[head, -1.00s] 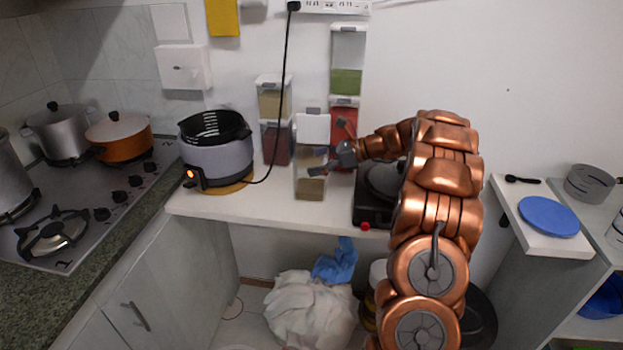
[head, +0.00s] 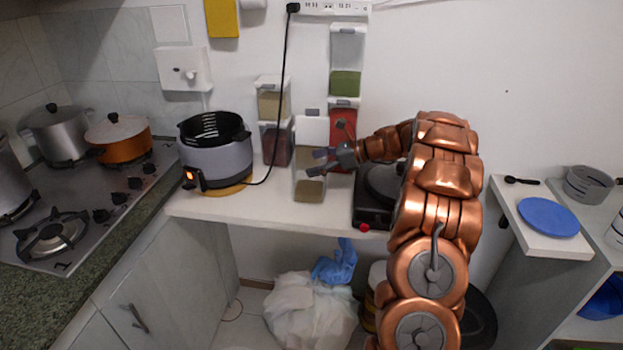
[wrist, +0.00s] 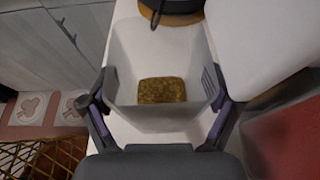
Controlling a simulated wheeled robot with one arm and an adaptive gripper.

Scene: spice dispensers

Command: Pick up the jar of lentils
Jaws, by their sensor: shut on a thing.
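Whether the jar's base touches the counter is hard to tell.
A rice cooker (head: 216,155) stands to the left, its black cord (head: 284,90) running up to the wall. Stacked containers with beige (head: 272,104), dark red (head: 275,150), green (head: 346,84) and red (head: 342,122) contents stand close behind. A black hot plate (head: 372,212) is to the right.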

